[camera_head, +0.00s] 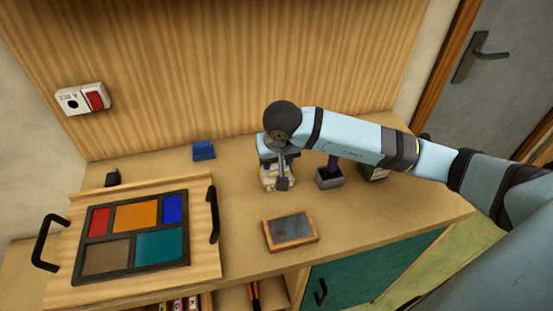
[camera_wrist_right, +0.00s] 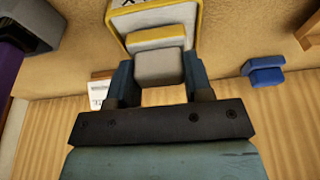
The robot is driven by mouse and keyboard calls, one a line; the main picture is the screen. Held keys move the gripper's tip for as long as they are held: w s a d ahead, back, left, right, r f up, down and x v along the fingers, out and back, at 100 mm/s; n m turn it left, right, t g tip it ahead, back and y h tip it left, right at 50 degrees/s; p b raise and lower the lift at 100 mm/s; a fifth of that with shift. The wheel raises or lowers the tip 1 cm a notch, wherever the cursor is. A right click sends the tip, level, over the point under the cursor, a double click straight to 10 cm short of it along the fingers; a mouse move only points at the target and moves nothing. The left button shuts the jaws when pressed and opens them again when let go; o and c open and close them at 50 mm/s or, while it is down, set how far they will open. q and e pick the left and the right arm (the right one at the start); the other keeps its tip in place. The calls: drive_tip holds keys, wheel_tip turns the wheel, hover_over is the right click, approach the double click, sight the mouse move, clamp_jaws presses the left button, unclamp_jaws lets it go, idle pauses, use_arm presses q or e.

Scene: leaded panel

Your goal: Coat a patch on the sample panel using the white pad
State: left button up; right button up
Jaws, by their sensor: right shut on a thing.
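My right gripper (camera_head: 281,178) points down at the middle of the worktop, and its fingers are partly hidden in the head view. In the right wrist view its two fingers (camera_wrist_right: 160,75) are shut on the white pad (camera_wrist_right: 158,65), a pale block with a yellow band. The pad is over or in a yellow-edged white holder (camera_wrist_right: 124,22), also visible in the head view (camera_head: 268,185); I cannot tell whether they touch. A small wood-framed grey panel (camera_head: 290,228), apparently the sample panel, lies in front of the holder. My left gripper is not in view.
A wooden board (camera_head: 205,262) with black handles bears a coloured leaded panel (camera_head: 135,218) at left. A blue block (camera_head: 204,150) lies behind. A grey cup (camera_head: 329,182) with a purple item and a green container (camera_head: 375,174) stand right of the holder. The front right worktop is clear.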

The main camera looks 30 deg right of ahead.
drive_tip(key=shift+r+p, duration=1.05)
drive_tip(key=shift+r, duration=2)
